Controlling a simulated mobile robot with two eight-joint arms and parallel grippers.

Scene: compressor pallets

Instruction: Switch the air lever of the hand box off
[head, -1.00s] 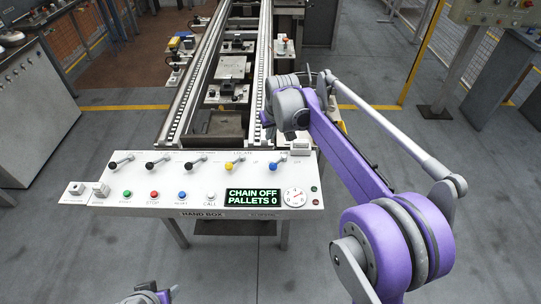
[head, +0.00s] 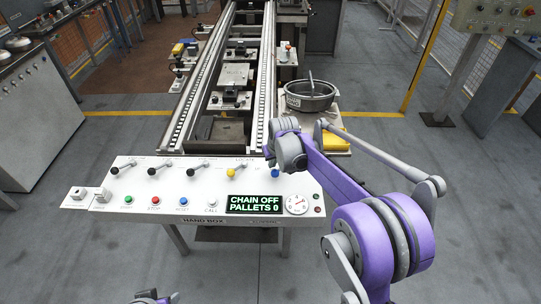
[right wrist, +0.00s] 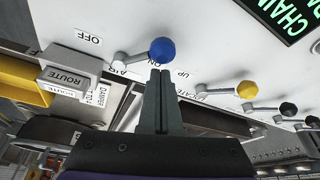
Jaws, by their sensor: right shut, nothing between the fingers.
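The white hand box (head: 190,212) stands in front of me in the head view, with a row of levers along its back edge. The air lever (right wrist: 162,50) has a blue knob and shows in the right wrist view, its arm leaning from its pivot toward the ON label and away from the OFF label (right wrist: 88,40). My right gripper (right wrist: 160,75) is shut and empty, its fingertips close beside the blue knob; I cannot tell whether they touch. In the head view my right wrist hides most of this lever. Only a bit of my left gripper (head: 153,298) shows at the bottom edge.
The yellow-knobbed lever (right wrist: 247,90) is the neighbour of the air lever, with black-knobbed levers beyond. A ROUTE block (right wrist: 68,76) sits on its other side. The display (head: 254,204) reads CHAIN OFF, PALLETS 0. A conveyor (head: 185,115) runs behind, with a round grey bin (head: 310,100) to its right.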

